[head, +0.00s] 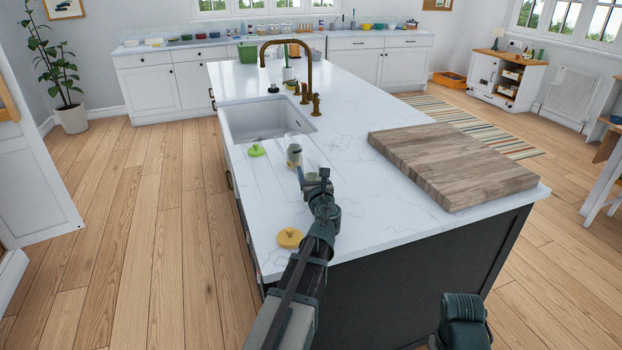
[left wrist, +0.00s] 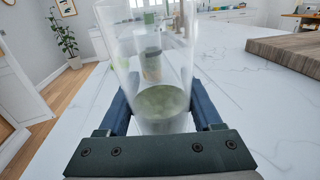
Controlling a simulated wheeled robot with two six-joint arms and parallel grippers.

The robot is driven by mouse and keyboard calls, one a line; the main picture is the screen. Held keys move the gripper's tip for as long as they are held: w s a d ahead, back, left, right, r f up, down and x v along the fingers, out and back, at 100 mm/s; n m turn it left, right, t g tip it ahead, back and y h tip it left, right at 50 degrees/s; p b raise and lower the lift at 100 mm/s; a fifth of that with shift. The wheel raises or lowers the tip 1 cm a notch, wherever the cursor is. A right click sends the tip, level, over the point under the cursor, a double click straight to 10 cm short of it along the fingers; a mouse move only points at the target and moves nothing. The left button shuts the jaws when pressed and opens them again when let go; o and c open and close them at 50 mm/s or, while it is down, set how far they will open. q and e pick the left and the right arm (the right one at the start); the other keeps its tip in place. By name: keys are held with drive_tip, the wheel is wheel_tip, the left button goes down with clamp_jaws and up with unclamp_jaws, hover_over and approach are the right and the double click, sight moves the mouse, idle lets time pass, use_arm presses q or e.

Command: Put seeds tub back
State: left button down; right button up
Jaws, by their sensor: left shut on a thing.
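My left gripper (head: 306,176) is over the white island top and shut on a clear tub (left wrist: 151,105). The tub is upright between the two blue fingers, with a grey-green layer at its bottom; I cannot tell whether these are seeds. Through and beyond it in the left wrist view is another jar (left wrist: 151,62) with a pale band. In the head view a small jar (head: 294,153) shows just beyond the gripper. A green lid (head: 256,150) lies near the sink and a yellow lid (head: 290,237) near the front left edge. My right gripper is out of view.
A sink (head: 262,119) with a brass tap (head: 308,70) is set into the island (head: 345,215). A thick wooden board (head: 450,163) lies to the right. Counters line the back wall.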

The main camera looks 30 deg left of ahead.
use_arm(q)
drive_tip(key=shift+w+a+f, duration=0.1)
drive_tip(key=shift+w+a, duration=0.2)
drive_tip(key=shift+w, duration=0.25)
drive_tip(key=shift+w+a, duration=0.25)
drive_tip(key=shift+w, duration=0.3)
wheel_tip(320, 180, down, 4)
drive_tip(key=b, duration=0.3)
drive_tip(key=shift+r+b, duration=0.2)
drive_tip(key=shift+b, duration=0.2)
drive_tip(key=shift+f, duration=0.1)
drive_tip(key=shift+c, duration=0.3)
unclamp_jaws()
drive_tip(key=shift+r, duration=0.25)
drive_tip(key=v, duration=1.2)
drive_tip(key=shift+f, duration=0.1)
